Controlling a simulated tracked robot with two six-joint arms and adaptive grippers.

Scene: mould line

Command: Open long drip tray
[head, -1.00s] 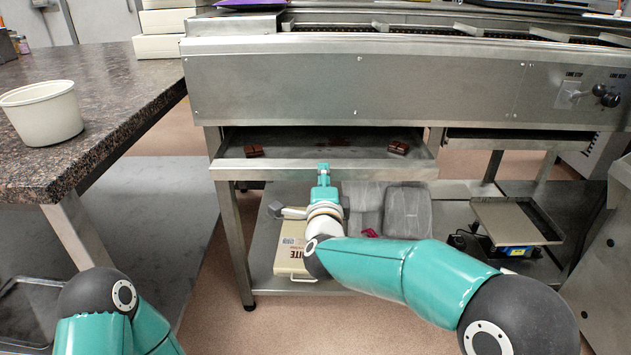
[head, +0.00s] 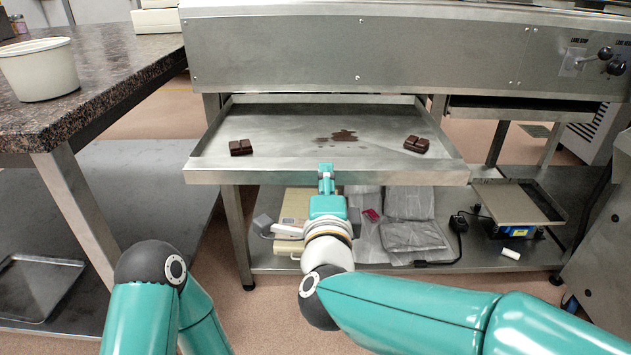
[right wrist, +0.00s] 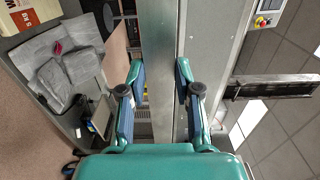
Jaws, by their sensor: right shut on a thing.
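The long drip tray (head: 290,118) is a shallow steel tray under the steel line, pulled well out toward me in the head view. Two pieces of chocolate and a brown stain lie in it. My right gripper (head: 326,170) is at the middle of the tray's front wall and is shut on it. In the right wrist view the two fingers (right wrist: 157,88) stand on either side of the tray's front wall (right wrist: 158,50). My left arm shows at the lower left of the head view, but its gripper is out of view.
A granite-topped table (head: 110,85) with a white tub (head: 40,72) stands at the left. The lower shelf (head: 285,262) holds grey folded cloths (head: 412,235), a beige box and a small scale (head: 518,203). A shorter tray (head: 520,110) sits right of the long one.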

